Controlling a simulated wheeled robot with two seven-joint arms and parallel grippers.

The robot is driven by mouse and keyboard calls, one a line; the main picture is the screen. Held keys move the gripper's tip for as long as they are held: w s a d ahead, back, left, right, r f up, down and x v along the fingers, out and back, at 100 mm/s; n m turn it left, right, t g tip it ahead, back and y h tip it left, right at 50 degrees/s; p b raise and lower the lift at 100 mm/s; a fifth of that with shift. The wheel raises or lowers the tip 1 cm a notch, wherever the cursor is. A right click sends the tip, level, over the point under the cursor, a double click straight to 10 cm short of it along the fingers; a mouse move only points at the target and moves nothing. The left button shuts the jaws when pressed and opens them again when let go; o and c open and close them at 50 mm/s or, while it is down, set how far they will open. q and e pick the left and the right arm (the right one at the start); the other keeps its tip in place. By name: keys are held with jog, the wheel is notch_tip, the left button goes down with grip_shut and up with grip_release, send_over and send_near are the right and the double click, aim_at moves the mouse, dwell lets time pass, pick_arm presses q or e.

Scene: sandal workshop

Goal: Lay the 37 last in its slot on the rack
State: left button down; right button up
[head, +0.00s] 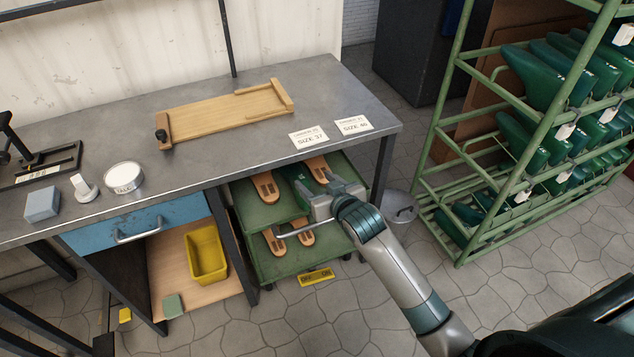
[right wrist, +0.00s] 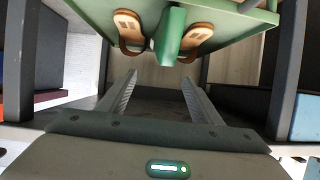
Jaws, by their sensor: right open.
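A green last (head: 301,188) sits on the upper shelf of a green cart (head: 247,212) under the bench, between two tan sandal soles. My right gripper (head: 318,203) is at the cart, close to this last, and partly hides it. In the right wrist view the last (right wrist: 172,35) stands beyond my open, empty fingers (right wrist: 159,82), with no contact visible. I cannot read a size on it. The green rack (head: 447,135) stands at the right, with several rows of dark green lasts (head: 535,75) and small white labels. My left gripper is out of view.
The bench (head: 225,150) carries a wooden jig (head: 225,112), a SIZE 37 card (head: 309,138) and a SIZE 40 card (head: 354,125). Its front edge and leg are near my right arm. A metal lid or bin (head: 400,208) is on the floor. Floor between cart and rack is mostly clear.

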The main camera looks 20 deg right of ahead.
jog(key=s+a+f+g, duration=0.2)
jog(key=s+f, duration=0.2)
jog(key=s, duration=0.8)
jog(key=s+a+f+n+g, duration=0.1)
jog(key=s+f, duration=0.4)
jog(key=s, duration=0.7)
jog(key=s+a+f+g, duration=0.2)
jog(key=s+f+g, duration=0.3)
jog(key=s, duration=0.8)
jog(key=shift+a+f+n+y, duration=0.2)
jog(key=shift+a+n+y, duration=0.1)
jog(key=shift+a+n, duration=0.1)
